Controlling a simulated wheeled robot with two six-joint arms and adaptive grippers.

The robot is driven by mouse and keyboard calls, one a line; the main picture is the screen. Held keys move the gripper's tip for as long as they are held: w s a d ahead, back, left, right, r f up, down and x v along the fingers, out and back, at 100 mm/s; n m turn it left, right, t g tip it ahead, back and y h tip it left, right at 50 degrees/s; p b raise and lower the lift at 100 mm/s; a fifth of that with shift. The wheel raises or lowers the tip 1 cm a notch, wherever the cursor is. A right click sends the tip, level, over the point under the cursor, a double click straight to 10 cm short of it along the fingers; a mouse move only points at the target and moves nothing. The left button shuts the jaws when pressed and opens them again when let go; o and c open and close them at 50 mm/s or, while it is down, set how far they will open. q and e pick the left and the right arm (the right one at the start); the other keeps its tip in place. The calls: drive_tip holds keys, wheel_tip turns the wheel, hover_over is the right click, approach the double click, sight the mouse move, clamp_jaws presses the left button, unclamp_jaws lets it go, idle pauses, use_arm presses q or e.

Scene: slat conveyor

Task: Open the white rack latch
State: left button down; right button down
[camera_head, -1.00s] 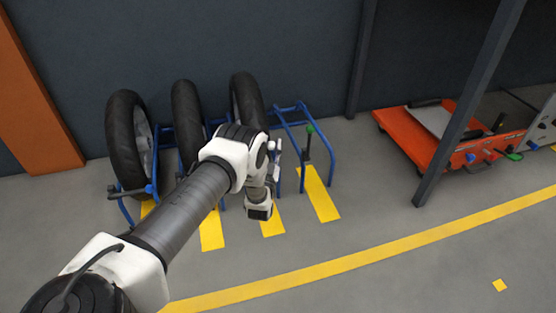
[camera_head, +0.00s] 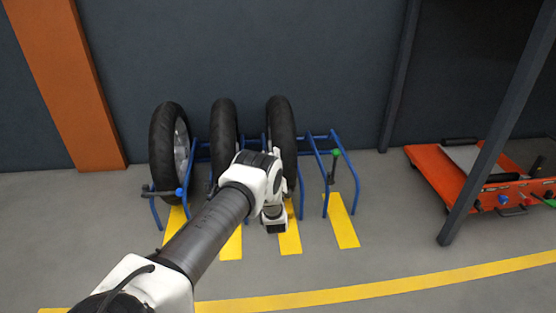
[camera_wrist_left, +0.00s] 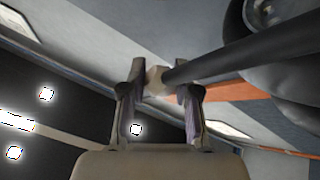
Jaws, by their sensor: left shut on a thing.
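A blue wheel rack (camera_head: 321,135) stands on the floor against the dark wall and holds three black wheels. In the left wrist view, my left gripper (camera_wrist_left: 163,85) is shut on a whitish knob (camera_wrist_left: 154,77) at the end of a dark latch lever (camera_wrist_left: 225,55). In the head view my left arm reaches to the rack's front, around the third wheel. My own wrist hides the fingers and the white latch there. A green-knobbed latch (camera_head: 336,153) stands upright at the right bay. A blue-knobbed latch (camera_head: 179,192) lies sideways at the left bay. My right gripper is out of view.
An orange cart (camera_head: 433,177) stands at the right behind a slanted grey post (camera_head: 485,145). An orange pillar (camera_head: 75,85) is at the left. Yellow stripes (camera_head: 342,222) mark the floor, which is clear in front of the rack.

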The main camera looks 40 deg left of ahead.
use_arm(q)
drive_tip(key=shift+s+a+n, duration=0.15)
drive_tip(key=shift+a+n, duration=0.05)
drive_tip(key=shift+n, duration=0.2)
drive_tip(key=c, duration=0.8)
unclamp_jaws()
drive_tip(key=v, duration=0.7)
drive_tip(key=shift+s+d+f, duration=0.15)
drive_tip(key=shift+f, duration=0.05)
drive_tip(key=shift+r, duration=0.1)
